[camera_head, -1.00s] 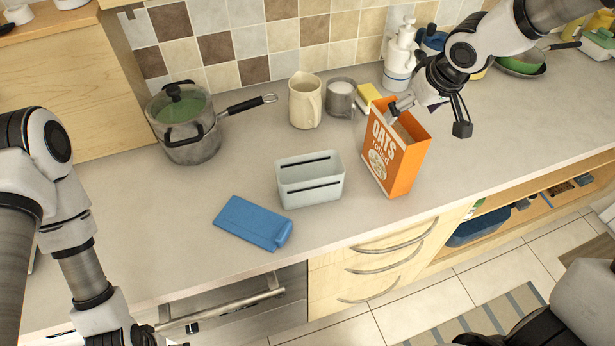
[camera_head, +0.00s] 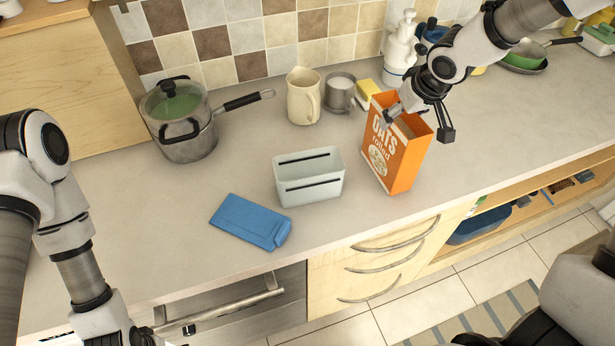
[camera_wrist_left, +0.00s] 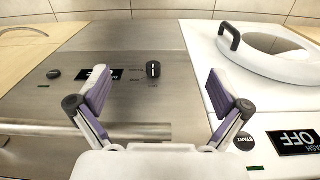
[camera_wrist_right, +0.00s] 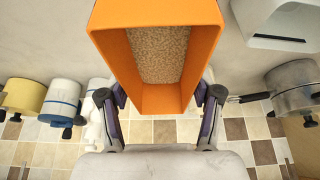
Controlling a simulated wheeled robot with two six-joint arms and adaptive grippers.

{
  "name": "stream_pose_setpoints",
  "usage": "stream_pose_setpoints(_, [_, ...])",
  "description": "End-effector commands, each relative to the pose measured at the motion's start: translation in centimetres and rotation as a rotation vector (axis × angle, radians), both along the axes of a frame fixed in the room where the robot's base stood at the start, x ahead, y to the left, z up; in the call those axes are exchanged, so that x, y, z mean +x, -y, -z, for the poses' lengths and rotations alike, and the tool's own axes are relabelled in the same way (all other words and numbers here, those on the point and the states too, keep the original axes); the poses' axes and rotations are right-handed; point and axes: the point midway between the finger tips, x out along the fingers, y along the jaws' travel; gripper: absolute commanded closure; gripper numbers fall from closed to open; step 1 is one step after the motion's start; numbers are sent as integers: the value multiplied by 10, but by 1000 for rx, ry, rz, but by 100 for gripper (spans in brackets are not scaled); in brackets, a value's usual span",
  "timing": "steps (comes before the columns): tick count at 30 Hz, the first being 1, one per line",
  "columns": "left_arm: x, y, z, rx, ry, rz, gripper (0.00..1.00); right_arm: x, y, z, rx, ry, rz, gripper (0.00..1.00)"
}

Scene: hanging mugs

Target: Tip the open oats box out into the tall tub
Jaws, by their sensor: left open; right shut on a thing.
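The orange oats box (camera_head: 398,155) stands upright on the counter, open at the top. The right wrist view shows the oats inside the box (camera_wrist_right: 165,95). My right gripper (camera_head: 417,126) is shut on the box near its top rim, one finger on each side. My left gripper (camera_wrist_left: 163,88) is open and empty, above the stove front and a white appliance; only part of its arm shows at the lower left of the head view. I cannot make out a clear tall tub; a pale box with two dark slots (camera_head: 309,190) stands left of the oats.
A blue folded packet (camera_head: 248,221) lies in front of the slotted box. A lidded pot (camera_head: 185,140), a cream jug (camera_head: 303,98), a grey mug (camera_head: 340,93) and a yellow block (camera_head: 368,91) stand behind. The counter's front edge is close to the oats box.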

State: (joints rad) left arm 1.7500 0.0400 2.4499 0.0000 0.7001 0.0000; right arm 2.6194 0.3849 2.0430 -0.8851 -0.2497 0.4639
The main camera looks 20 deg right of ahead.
Motion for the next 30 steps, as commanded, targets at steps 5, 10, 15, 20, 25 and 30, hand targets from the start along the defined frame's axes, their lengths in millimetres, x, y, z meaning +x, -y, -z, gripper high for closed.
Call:
stream_pose_setpoints(5, [0,0,-11,0,0,0,0,0,0,-12,0,-1,0,84])
stream_pose_setpoints(10, [0,0,-26,0,0,0,0,0,0,-29,0,-1,1,84])
stream_pose_setpoints(15, [0,0,-39,0,0,0,0,0,0,-46,0,0,0,84])
stream_pose_setpoints(20, [0,0,-43,0,0,0,0,0,0,-51,0,-1,1,84])
stream_pose_setpoints(25, [0,0,-42,0,0,0,0,0,0,-50,0,-1,0,84])
stream_pose_setpoints(30, [0,0,-42,0,0,0,0,0,0,-50,0,-1,0,96])
